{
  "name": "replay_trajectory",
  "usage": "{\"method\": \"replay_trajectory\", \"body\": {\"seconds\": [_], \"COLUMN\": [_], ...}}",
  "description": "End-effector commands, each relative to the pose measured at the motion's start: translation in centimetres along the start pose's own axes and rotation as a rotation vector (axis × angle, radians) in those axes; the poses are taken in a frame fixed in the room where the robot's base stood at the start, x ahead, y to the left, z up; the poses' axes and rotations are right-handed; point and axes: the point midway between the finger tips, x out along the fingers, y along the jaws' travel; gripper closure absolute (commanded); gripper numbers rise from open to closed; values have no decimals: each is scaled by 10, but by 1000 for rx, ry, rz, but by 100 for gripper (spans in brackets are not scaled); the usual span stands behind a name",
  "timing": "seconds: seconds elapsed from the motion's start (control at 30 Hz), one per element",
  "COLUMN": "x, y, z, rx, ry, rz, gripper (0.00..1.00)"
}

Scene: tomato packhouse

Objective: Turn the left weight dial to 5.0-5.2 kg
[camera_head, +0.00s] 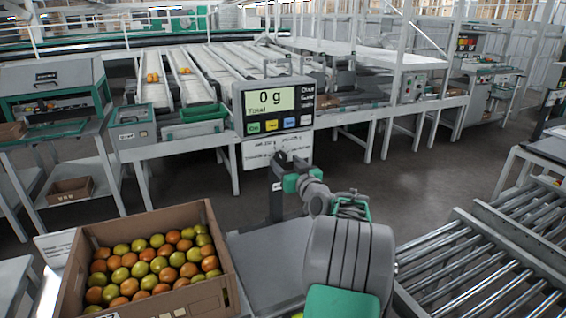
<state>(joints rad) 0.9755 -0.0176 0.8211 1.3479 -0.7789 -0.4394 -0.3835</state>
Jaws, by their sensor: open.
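A scale display (273,104) reads "0 g" and "Total", with several coloured buttons under the screen. A white sign plate (262,149) hangs below it. I cannot make out a left weight dial in this view; it is too small to tell or hidden. My gripper (281,158) is in front of the sign plate, at the end of my arm, which reaches up from the bottom. Its fingers are small and partly hidden by my wrist; it is open, and I see nothing held. I cannot tell whether it touches anything.
A cardboard box (84,262) of red and green tomatoes stands at lower left, beside a grey surface (266,262). A roller conveyor (470,268) is at lower right. Sorting lanes (205,68) run behind. Open floor (420,185) lies between.

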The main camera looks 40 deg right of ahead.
Motion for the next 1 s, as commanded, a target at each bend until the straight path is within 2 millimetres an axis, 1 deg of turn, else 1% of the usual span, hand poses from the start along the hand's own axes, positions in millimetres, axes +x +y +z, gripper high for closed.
{"method": "replay_trajectory", "body": {"seconds": [0.03,0.1,0.17,0.23,0.43,1.0], "x": [9,18,23,26,26,25], "y": [-1,-1,0,-1,0,0], "z": [0,1,0,0,0,0], "rx": [1,1,0,1,1,1], "ry": [-2,-2,-2,-2,-2,-2], "rz": [-2,-1,0,0,0,0], "gripper": [39,39,39,39,39,86]}}
